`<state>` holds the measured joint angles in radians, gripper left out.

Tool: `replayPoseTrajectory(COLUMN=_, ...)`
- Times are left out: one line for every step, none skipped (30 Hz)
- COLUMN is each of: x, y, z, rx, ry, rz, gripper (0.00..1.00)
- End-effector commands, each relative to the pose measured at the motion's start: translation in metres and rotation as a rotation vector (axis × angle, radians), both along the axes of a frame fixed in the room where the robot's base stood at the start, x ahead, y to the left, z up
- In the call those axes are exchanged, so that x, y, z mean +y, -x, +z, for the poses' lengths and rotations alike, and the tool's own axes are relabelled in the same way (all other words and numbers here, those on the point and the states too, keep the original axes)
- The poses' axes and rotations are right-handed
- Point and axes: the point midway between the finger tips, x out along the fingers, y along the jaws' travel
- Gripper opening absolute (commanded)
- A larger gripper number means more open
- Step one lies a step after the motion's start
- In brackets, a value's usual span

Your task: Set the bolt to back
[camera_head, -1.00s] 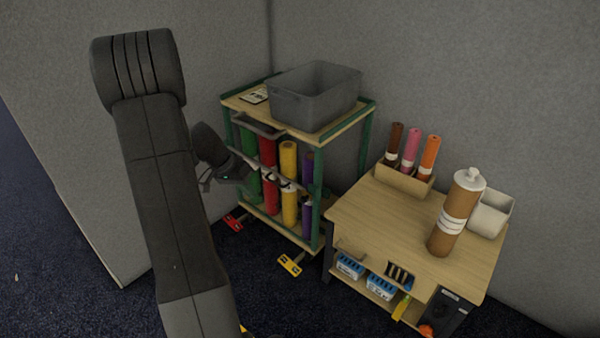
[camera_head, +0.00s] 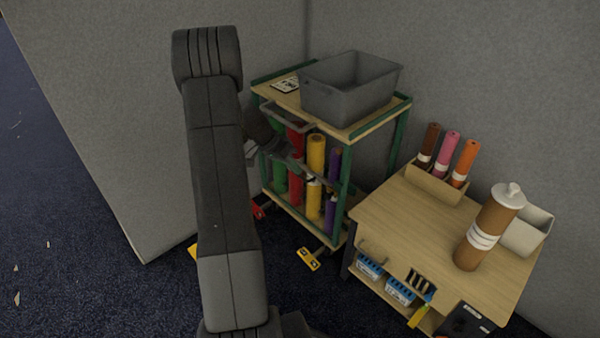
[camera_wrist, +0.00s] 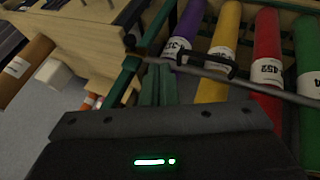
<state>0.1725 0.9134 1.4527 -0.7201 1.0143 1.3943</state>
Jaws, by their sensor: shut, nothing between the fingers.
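My gripper (camera_head: 287,160) is in front of the shelf cart's coloured rolls, partly hidden by my arm. In the wrist view its narrow fingers (camera_wrist: 158,86) are together and empty, near a green cart post and a grey rail. The cart holds purple (camera_wrist: 186,38), yellow (camera_wrist: 222,48), red (camera_wrist: 267,45) and green (camera_wrist: 306,62) rolls with white labels; the yellow one also shows in the head view (camera_head: 316,152). A thick brown roll (camera_head: 490,228) with white bands and a white cap stands upright on the wooden table. I cannot tell which roll is the bolt.
The cart (camera_head: 366,130) carries a grey tub (camera_head: 348,92) on top. The wooden table (camera_head: 400,215) holds a rack (camera_head: 437,185) of brown, pink and orange rolls and a white bin (camera_head: 528,232). Grey partitions stand behind.

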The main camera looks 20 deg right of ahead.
Motion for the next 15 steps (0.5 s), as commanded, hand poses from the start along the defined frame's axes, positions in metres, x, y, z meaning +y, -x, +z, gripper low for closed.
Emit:
replayPoseTrajectory(x=-0.006, y=0.003, z=-0.012, rx=0.002, ry=-0.001, rz=-0.002, gripper=0.0)
replayPoseTrajectory(x=-0.009, y=0.004, z=-0.017, rx=0.003, ry=-0.002, rz=-0.002, gripper=0.0)
replayPoseTrajectory(x=-0.014, y=0.006, z=-0.025, rx=0.004, ry=-0.002, rz=-0.003, gripper=0.0)
replayPoseTrajectory(x=-0.017, y=0.007, z=-0.031, rx=0.004, ry=-0.002, rz=-0.003, gripper=0.0)
replayPoseTrajectory(x=-0.021, y=0.008, z=-0.036, rx=0.004, ry=-0.001, rz=-0.002, gripper=0.0)
replayPoseTrajectory(x=-0.026, y=0.01, z=-0.043, rx=0.003, ry=-0.001, rz=-0.002, gripper=0.0)
replayPoseTrajectory(x=-0.029, y=0.011, z=-0.049, rx=0.003, ry=-0.002, rz=-0.004, gripper=0.0)
replayPoseTrajectory(x=-0.033, y=0.012, z=-0.054, rx=0.002, ry=-0.001, rz=-0.003, gripper=0.0)
replayPoseTrajectory(x=-0.037, y=0.014, z=-0.061, rx=0.003, ry=-0.001, rz=-0.002, gripper=0.0)
replayPoseTrajectory(x=-0.04, y=0.015, z=-0.065, rx=0.003, ry=-0.001, rz=-0.003, gripper=0.0)
replayPoseTrajectory(x=-0.043, y=0.016, z=-0.07, rx=0.002, ry=-0.001, rz=-0.003, gripper=0.0)
replayPoseTrajectory(x=-0.047, y=0.021, z=-0.069, rx=-0.001, ry=-0.001, rz=-0.003, gripper=0.0)
replayPoseTrajectory(x=-0.05, y=0.026, z=-0.069, rx=0.0, ry=0.0, rz=-0.002, gripper=0.0)
replayPoseTrajectory(x=-0.052, y=0.03, z=-0.07, rx=0.001, ry=-0.001, rz=-0.002, gripper=0.0)
replayPoseTrajectory(x=-0.055, y=0.034, z=-0.07, rx=0.0, ry=-0.001, rz=-0.002, gripper=0.0)
